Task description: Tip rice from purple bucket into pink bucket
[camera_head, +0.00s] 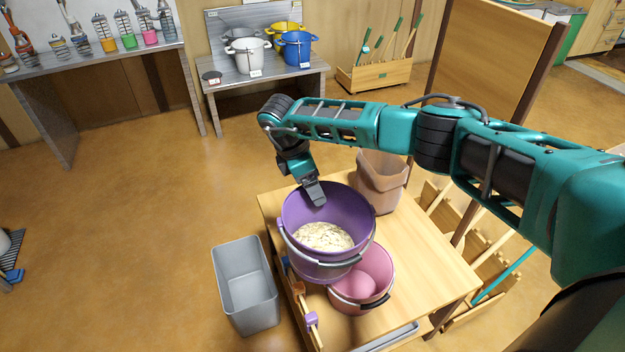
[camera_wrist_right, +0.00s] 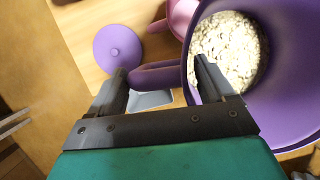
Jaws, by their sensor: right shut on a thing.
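The purple bucket (camera_head: 358,207) holds pale, speckled rice (camera_head: 324,237) and has a grey bail handle. My right gripper (camera_head: 315,195) is at its far rim, shut on the bucket. In the right wrist view, the fingers (camera_wrist_right: 163,85) straddle a purple loop on the side of the purple bucket (camera_wrist_right: 285,45), with the rice (camera_wrist_right: 228,50) inside. I cannot tell whether the purple bucket touches the table. My left gripper is not in view.
A grey bin (camera_head: 245,287) stands on the floor left of the table (camera_head: 425,250). A brownish bucket (camera_head: 381,180) is at the table's back. A purple lid (camera_wrist_right: 118,47) shows in the wrist view. The table's right side is clear.

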